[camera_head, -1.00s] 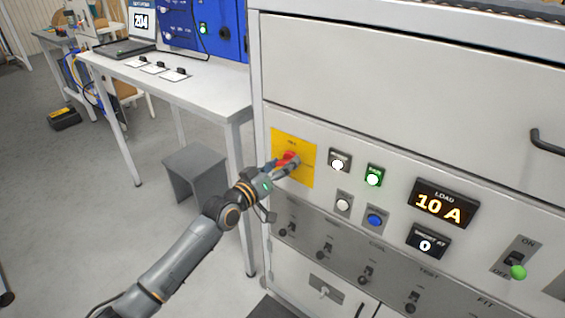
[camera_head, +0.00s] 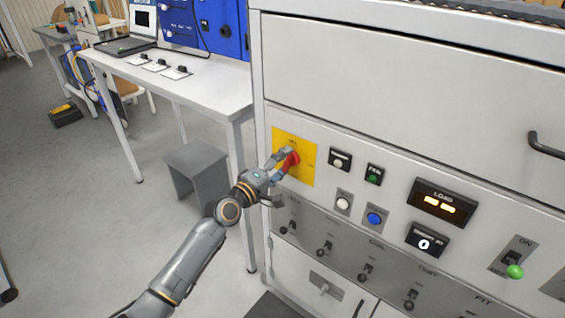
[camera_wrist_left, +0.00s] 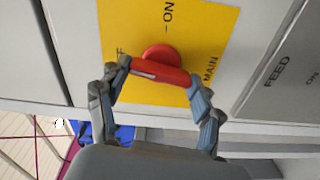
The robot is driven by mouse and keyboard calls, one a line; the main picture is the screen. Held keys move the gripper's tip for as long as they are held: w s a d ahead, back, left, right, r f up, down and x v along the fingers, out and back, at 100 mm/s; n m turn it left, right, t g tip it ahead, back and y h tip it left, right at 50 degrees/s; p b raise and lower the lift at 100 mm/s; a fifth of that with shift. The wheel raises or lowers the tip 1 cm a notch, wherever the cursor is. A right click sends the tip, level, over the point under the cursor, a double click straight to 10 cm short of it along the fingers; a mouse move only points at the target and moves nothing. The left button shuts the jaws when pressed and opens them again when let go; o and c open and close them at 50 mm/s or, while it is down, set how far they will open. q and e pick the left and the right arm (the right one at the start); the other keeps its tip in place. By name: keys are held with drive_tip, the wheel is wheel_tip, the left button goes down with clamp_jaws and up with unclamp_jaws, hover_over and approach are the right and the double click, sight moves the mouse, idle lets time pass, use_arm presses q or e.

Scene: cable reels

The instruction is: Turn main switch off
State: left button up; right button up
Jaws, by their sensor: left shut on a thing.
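The main switch is a red rotary handle (camera_head: 290,161) on a yellow plate (camera_head: 307,150) at the left of the grey cabinet front. In the left wrist view the red handle (camera_wrist_left: 160,70) lies across the yellow plate (camera_wrist_left: 205,30), which reads "ON" and "MAIN". My left gripper (camera_head: 282,160) is shut on the red handle; in the left wrist view its two fingers (camera_wrist_left: 158,82) are at the handle's two ends. My right gripper is in neither view.
Right of the plate are unlit indicators (camera_head: 340,160), a blue button (camera_head: 375,218) and a load display (camera_head: 443,202) showing two dashes. Below runs a row of small toggle switches (camera_head: 325,248). A grey stool (camera_head: 195,165) and white table (camera_head: 195,90) stand at left.

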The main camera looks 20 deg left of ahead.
use_arm(q)
drive_tip(key=shift+n, duration=0.8)
drive_tip(key=o, duration=1.1)
drive_tip(key=shift+o, duration=0.2)
drive_tip(key=shift+s+a+f, duration=0.1)
drive_tip(key=v, duration=1.2)
